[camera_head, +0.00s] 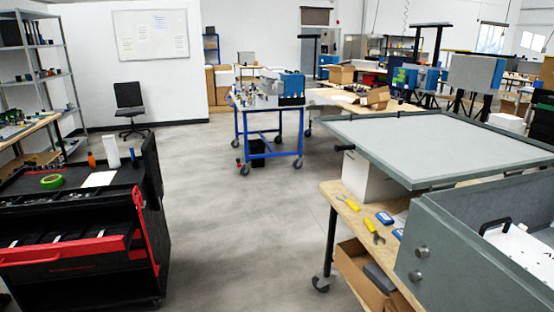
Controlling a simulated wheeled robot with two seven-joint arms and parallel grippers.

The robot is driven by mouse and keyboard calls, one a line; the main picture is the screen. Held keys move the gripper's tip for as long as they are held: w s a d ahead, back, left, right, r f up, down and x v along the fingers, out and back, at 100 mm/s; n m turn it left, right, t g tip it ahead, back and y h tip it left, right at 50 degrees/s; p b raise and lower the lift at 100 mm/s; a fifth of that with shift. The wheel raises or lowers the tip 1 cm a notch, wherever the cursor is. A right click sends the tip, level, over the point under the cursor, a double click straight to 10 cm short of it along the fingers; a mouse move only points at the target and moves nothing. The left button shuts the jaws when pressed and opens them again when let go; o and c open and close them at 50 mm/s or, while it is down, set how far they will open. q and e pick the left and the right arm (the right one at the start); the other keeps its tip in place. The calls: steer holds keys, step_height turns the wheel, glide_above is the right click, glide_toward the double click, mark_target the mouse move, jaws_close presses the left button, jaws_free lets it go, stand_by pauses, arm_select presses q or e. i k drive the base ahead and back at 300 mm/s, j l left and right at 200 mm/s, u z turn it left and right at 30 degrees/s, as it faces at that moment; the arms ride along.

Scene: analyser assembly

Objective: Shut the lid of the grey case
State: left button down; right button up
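The grey case (455,265) stands at the lower right, on or beside the wooden workbench, and is cut off by the picture edge. Two round metal knobs show on its near side wall. Its top is open, and a white part with a black handle (495,226) shows inside. A wide, flat grey panel with a raised rim, which looks like the lid (430,145), extends behind and above the case, swung open. A small dark piece (343,148) sticks out at its left edge. How the lid joins the case is not clear. Neither of my grippers is in view.
The wooden bench (340,192) holds yellow-handled tools (350,203) and blue items (385,217) left of the case. A cardboard box (355,270) sits below. A black and red tool cart (80,235) stands at left. The floor (240,210) between is clear.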

mark_target(419, 150)
steer(key=i+j+u, duration=0.1)
steer(key=i, duration=0.65)
steer(key=i+j+u, duration=0.1)
steer(key=i, duration=0.6)
steer(key=i+j+z, duration=0.1)
steer(key=i+z, duration=0.3)
steer(key=i+j+z, duration=0.25)
steer(key=z, duration=0.15)
steer(key=i+j+z, duration=1.05)
steer(key=j, duration=0.15)
steer(key=j+z, duration=0.2)
steer(key=j, duration=0.2)
